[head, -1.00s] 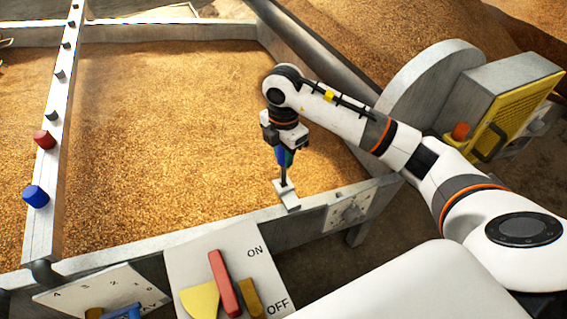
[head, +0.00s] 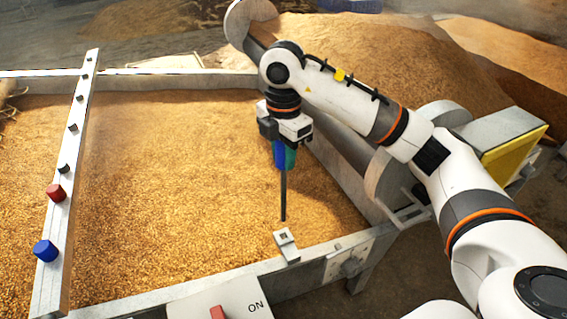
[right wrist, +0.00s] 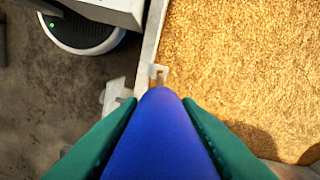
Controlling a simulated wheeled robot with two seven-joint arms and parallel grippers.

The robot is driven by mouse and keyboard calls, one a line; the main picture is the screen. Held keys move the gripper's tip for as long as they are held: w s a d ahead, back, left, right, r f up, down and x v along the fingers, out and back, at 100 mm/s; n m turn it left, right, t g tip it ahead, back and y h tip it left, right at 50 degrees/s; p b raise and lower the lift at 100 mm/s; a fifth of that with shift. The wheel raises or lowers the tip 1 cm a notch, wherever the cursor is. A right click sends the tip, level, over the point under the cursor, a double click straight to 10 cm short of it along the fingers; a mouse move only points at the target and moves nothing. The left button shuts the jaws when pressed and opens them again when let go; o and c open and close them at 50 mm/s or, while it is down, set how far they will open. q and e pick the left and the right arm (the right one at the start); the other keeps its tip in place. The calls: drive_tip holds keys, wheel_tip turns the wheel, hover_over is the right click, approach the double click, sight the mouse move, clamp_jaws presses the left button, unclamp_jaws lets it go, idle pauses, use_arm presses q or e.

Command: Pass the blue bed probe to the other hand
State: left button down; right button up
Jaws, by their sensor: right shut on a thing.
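My right gripper (head: 284,158) is shut on the blue bed probe (head: 279,154). In the head view the probe hangs upright, its long dark rod pointing down. The rod's tip is just above the small pale holder (head: 286,246) on the bed's front wall, with a gap between them. In the right wrist view the probe's blue handle (right wrist: 160,140) fills the lower middle between two green fingers, and the holder (right wrist: 158,72) shows beyond it. My left gripper is not in view.
The wide grain bed (head: 170,180) lies below and left of the gripper. A pale beam (head: 68,190) with a blue knob (head: 45,250), a red knob (head: 56,192) and several dark knobs crosses its left side. A lever panel (head: 235,300) is at the front.

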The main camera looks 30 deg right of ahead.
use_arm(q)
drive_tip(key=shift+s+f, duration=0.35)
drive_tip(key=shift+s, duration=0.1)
use_arm(e)
drive_tip(key=shift+r, duration=0.6)
